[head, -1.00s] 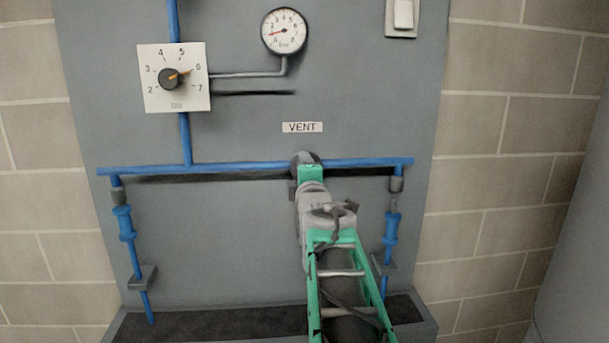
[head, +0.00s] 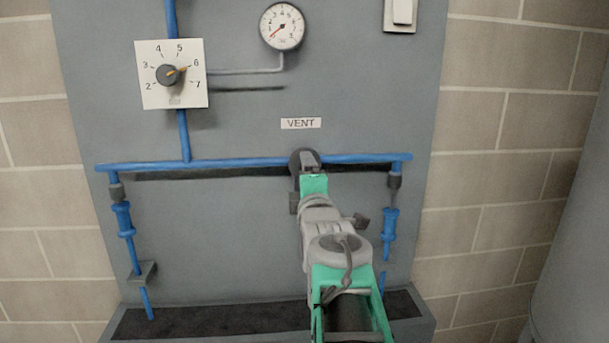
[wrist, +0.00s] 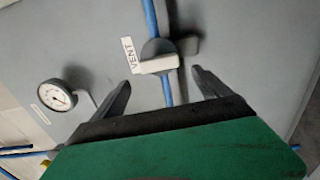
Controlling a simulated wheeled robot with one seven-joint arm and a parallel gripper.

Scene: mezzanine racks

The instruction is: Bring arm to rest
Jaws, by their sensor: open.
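My gripper (head: 311,172) is in front of the grey panel, just below the VENT label (head: 301,123), with my green and grey arm behind it. In the wrist view its two dark fingers (wrist: 163,92) are spread wide with nothing between them. The vent valve (head: 300,160) is a dark round body with a pale handle on the blue pipe, partly hidden by my gripper in the head view. In the wrist view the valve's pale handle (wrist: 156,65) lies across the pipe, beyond the fingertips and apart from them.
A round gauge (head: 282,26) has its red needle at lower left. A dial (head: 171,75) points near 6. A blue pipe (head: 235,163) crosses the panel with blue fittings (head: 123,219) hanging at both ends. A dark ledge (head: 215,320) juts out below. A brick wall (head: 495,160) flanks the panel.

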